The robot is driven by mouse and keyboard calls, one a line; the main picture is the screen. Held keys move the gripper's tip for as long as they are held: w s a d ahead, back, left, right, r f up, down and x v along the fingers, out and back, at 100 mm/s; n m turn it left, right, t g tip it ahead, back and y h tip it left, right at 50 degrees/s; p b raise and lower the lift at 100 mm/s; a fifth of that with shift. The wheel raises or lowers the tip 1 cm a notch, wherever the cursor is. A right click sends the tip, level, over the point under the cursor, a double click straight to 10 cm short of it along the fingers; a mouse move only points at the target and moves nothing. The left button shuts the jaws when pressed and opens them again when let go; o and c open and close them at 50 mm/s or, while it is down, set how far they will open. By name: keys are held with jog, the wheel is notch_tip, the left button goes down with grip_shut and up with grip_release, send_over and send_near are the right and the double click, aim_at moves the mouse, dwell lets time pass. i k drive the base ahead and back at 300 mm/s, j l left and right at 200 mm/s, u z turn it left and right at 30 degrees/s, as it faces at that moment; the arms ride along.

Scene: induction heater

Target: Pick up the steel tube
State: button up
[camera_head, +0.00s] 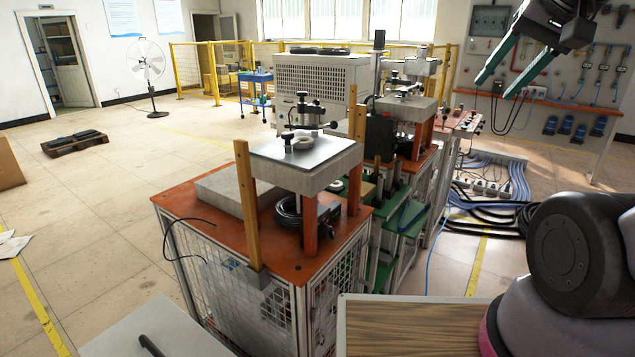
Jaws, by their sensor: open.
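My gripper (496,88) hangs at the upper right with its two green fingers apart and nothing between them. It is in the air, well away from the benches. I cannot pick out the steel tube for certain. Several short upright metal cylinders (377,170) stand by the green frame behind the nearest bench, and one of them may be the tube. They are small in the view and partly hidden by the press and a wooden post.
An orange-topped bench (190,203) with a caged base carries a press with a steel plate (296,149) and upright wooden posts (247,200). A wooden board (410,328) lies in front. Cables (487,212) cover the floor at right. The left floor is mostly open.

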aim_at(388, 188)
jog(key=i+l+u, duration=0.3)
jog(key=i+l, duration=0.15)
jog(key=l, duration=0.2)
jog(key=i+l+u, duration=0.2)
jog(key=l, duration=0.15)
jog(key=i+l+u, duration=0.15)
jog(key=l, duration=0.2)
jog(key=i+l+u, duration=0.15)
jog(key=l, duration=0.3)
